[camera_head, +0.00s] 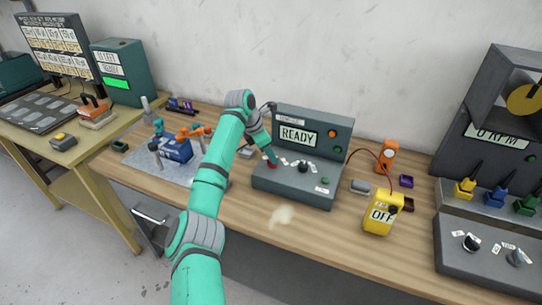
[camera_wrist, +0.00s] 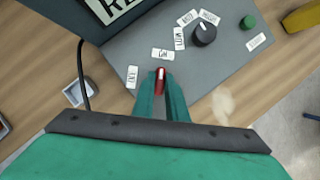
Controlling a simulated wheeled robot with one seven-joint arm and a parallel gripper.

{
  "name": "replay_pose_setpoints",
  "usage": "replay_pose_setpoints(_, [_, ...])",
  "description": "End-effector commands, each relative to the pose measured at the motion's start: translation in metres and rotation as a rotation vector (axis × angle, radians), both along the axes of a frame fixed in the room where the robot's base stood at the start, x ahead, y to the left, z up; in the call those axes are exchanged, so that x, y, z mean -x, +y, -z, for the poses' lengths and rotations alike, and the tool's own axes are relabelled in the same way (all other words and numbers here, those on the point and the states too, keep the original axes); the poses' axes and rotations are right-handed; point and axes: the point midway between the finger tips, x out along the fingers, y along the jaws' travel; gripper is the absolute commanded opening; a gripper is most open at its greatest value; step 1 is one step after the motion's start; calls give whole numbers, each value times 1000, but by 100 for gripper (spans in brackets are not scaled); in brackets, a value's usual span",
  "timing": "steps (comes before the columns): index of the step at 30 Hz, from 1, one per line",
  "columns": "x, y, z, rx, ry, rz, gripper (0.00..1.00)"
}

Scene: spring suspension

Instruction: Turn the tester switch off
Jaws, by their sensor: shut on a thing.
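The grey tester (camera_head: 292,190) stands on the wooden bench, and its upright panel display reads READY. A small red-and-white switch (camera_wrist: 161,80) sits at the left of its sloped top, between two small white labels, one (camera_wrist: 163,54) beyond the switch and one (camera_wrist: 132,77) to its left; their text is hard to read. My gripper (camera_wrist: 161,85) is shut on the switch, with one teal finger on each side. In the head view my gripper (camera_head: 270,161) is at the tester's left end, where a bit of red shows.
A black knob (camera_wrist: 205,33) with labels and a green button (camera_wrist: 248,22) lie right of the switch. A yellow meter (camera_head: 377,222) reading OFF stands right of the tester. A blue device (camera_head: 176,150) lies on a grey mat to the left. Bench front is mostly clear.

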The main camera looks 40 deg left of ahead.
Motion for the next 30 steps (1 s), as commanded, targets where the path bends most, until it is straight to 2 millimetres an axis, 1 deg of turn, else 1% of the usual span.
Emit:
replay_pose_setpoints(5, [1, 0, 0, -1, -2, -64, 0])
replay_pose_setpoints(11, [2, -1, 0, -2, -1, -207, 0])
replay_pose_setpoints(30, [1, -6, -1, -4, 0, -811, 0])
